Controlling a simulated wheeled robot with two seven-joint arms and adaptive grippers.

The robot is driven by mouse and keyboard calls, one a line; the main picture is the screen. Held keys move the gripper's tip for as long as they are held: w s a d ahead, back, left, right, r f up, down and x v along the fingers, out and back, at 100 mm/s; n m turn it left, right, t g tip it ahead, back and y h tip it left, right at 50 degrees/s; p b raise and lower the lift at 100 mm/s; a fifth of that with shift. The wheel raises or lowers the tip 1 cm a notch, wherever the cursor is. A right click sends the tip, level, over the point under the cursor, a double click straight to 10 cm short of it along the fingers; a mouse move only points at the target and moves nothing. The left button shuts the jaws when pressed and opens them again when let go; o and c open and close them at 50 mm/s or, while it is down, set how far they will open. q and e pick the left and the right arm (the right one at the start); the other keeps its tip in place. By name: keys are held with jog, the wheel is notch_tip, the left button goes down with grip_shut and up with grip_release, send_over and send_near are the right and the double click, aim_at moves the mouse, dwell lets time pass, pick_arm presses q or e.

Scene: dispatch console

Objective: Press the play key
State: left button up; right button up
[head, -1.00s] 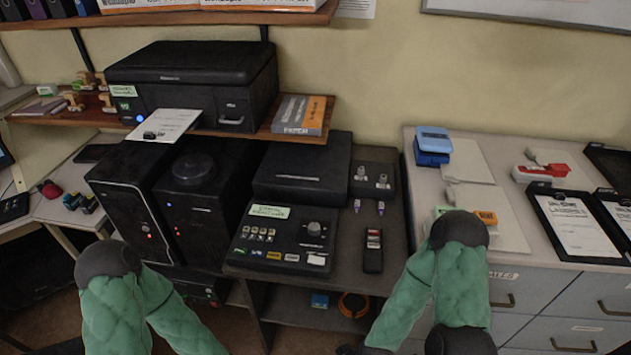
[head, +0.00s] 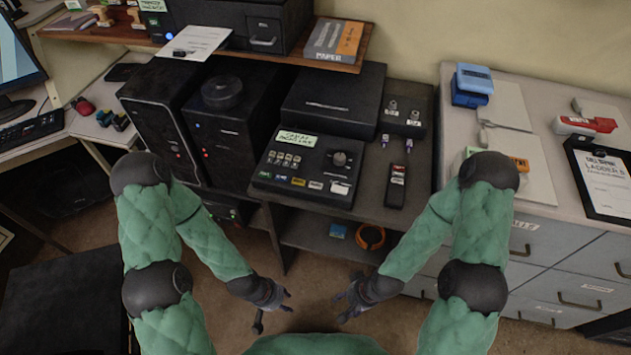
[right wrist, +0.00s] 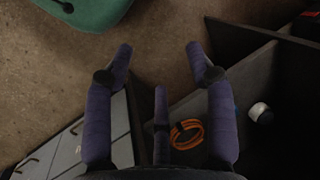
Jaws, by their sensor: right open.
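The dark console (head: 318,166) with a knob (head: 340,158) lies on the black desk. A row of coloured keys, with a yellow key (head: 298,181) and a white key (head: 339,188) among them, runs along its front edge. Smaller keys (head: 284,160) sit at its upper left. The key markings are too small to read, so I cannot tell which is the play key. My left gripper (head: 273,308) looks open and empty, low in front of the desk. My right gripper (head: 343,305) is open and empty beside it; its spread fingers (right wrist: 158,62) show over the floor in the right wrist view.
A black device (head: 333,104) stands behind the console, and a dark handset (head: 396,187) lies right of it. Black towers (head: 160,115) stand to the left. Grey drawers (head: 560,268) are at the right. An orange coil (head: 371,237) lies on the lower shelf. Floor is clear before the desk.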

grip_shut()
dwell(1.4)
